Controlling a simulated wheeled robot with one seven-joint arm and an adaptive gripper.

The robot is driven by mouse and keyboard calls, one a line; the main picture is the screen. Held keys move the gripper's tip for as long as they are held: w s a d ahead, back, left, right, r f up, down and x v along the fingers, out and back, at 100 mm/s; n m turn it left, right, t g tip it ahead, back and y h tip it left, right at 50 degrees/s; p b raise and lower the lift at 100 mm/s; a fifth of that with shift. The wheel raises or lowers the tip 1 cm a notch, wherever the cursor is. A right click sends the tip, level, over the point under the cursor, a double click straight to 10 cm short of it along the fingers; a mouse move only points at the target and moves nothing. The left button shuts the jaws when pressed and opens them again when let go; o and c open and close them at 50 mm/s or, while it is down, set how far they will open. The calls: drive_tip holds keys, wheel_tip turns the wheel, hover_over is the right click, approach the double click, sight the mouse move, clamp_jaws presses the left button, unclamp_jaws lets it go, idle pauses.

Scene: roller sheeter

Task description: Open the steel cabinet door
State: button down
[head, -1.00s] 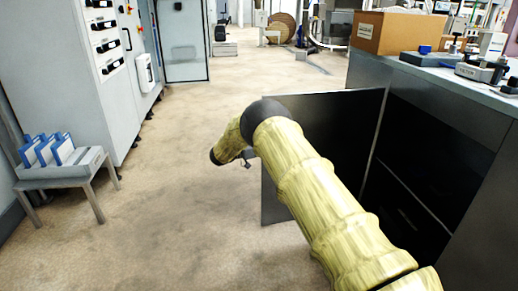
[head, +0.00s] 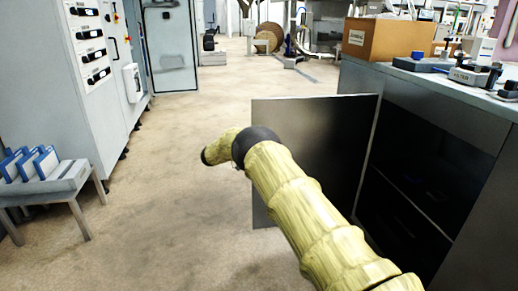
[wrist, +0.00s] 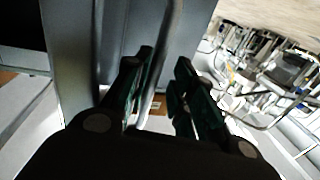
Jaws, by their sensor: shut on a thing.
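The steel cabinet (head: 440,108) stands at the right in the head view. Its grey door (head: 325,130) stands wide open, sticking out from the cabinet front toward the left. The cabinet's dark inside and a shelf edge show to the right of the door. My arm crosses in front of the door, and my gripper is hidden in the head view. In the wrist view my gripper (wrist: 165,85) has its two dark fingers on either side of a curved metal handle bar (wrist: 172,35) and is shut on it. The grey door panel (wrist: 205,20) shows behind the bar.
A cardboard box (head: 385,40) and several instruments stand on the cabinet top. A low table (head: 45,187) with blue-and-white items is at the left. A tall grey cabinet (head: 95,110) stands behind it. The floor between is clear.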

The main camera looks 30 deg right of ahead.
drive_tip(key=c, duration=1.5)
unclamp_jaws()
drive_tip(key=shift+s+d+r, duration=0.15)
drive_tip(key=shift+s+d, duration=0.05)
drive_tip(key=shift+d, duration=0.55)
drive_tip(key=shift+c, duration=0.2)
drive_tip(key=w+a, duration=0.1)
drive_tip(key=a, duration=1.1)
drive_tip(key=shift+w, duration=0.3)
